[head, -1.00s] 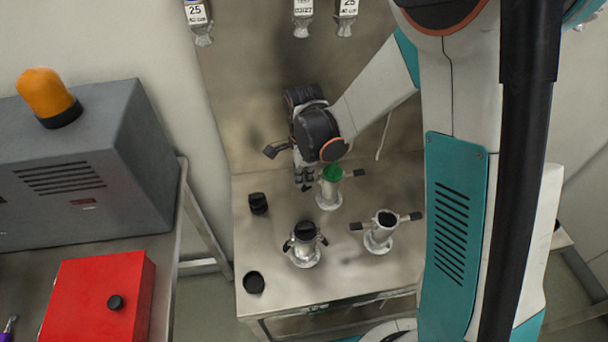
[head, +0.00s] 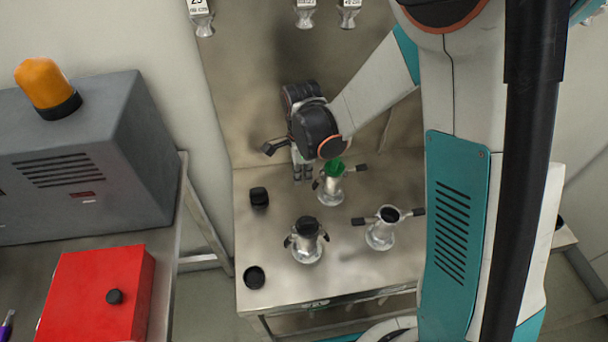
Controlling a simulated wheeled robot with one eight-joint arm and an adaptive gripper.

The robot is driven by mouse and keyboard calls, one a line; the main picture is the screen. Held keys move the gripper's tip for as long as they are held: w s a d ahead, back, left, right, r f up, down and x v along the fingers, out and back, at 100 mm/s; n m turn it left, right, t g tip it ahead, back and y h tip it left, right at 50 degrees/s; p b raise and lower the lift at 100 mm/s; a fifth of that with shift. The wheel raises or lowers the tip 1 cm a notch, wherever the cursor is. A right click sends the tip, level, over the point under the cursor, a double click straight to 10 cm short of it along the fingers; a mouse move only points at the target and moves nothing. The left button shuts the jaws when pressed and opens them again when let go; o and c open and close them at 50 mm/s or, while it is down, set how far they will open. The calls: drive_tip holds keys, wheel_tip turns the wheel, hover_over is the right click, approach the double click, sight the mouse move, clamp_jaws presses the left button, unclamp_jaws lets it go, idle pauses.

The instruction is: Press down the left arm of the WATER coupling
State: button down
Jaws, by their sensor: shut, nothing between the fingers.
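Several metal couplings stand upright on the steel table (head: 268,285). No WATER lettering is readable on any of them. The back coupling (head: 331,190) has a green top (head: 333,170). Its right arm (head: 357,168) sticks out sideways; a dark left arm end (head: 316,184) shows low beside my gripper. My gripper (head: 303,176) points down, shut and empty, just left of this coupling; contact cannot be told. The front left coupling (head: 307,247) has a black top and both arms folded down. The right coupling (head: 380,236) has a dark opening and both arms out.
Two loose black caps lie on the table's left side, one at the back (head: 259,197) and one at the front (head: 254,277). Hanging nozzles (head: 306,15) line the back panel. A red box (head: 98,295) and a grey cabinet (head: 75,155) stand on the left bench.

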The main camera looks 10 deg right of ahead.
wheel_tip(320, 180, up, 6)
drive_tip(key=p, duration=0.3)
drive_tip(key=shift+f, duration=0.1)
